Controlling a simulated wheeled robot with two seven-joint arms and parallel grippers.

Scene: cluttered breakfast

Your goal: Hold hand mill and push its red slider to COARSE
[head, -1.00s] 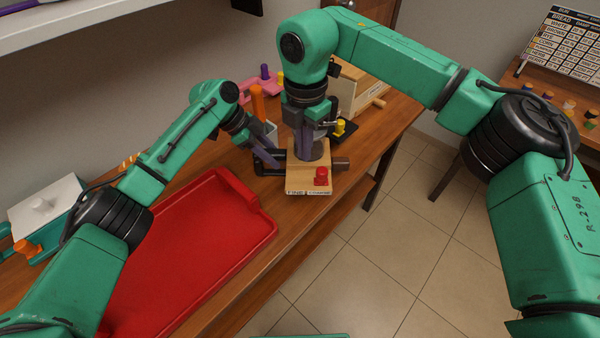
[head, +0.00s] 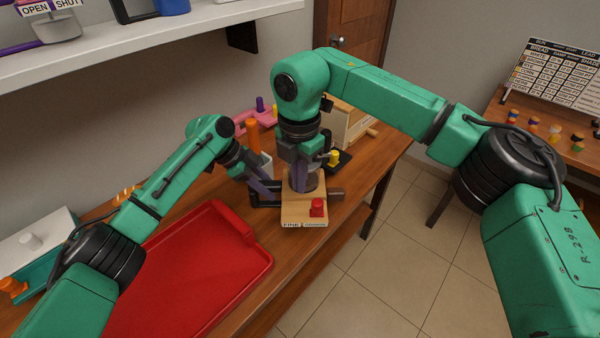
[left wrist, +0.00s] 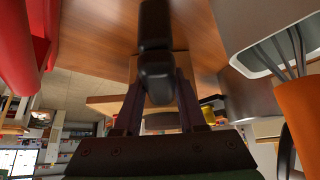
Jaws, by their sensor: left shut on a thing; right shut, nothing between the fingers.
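The hand mill (head: 303,211) is a light wooden block with a grey round part on top, upright on the table. Its red slider (head: 317,208) sits at the right end, on the side of the front label that reads COARSE; FINE is at the left. My left gripper (head: 272,191) is shut on the mill's black handle (head: 262,201), at the block's left. The handle (left wrist: 156,70) also shows between the fingers in the left wrist view. My right gripper (head: 299,184) is shut and empty, pointing down over the mill behind the slider. It partly hides the grey part.
A red tray (head: 190,270) lies at the front left of the mill. An orange upright thing (head: 253,137), a yellow-topped thing (head: 334,158) and a wooden box (head: 350,122) stand behind. The table's right edge is near the mill.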

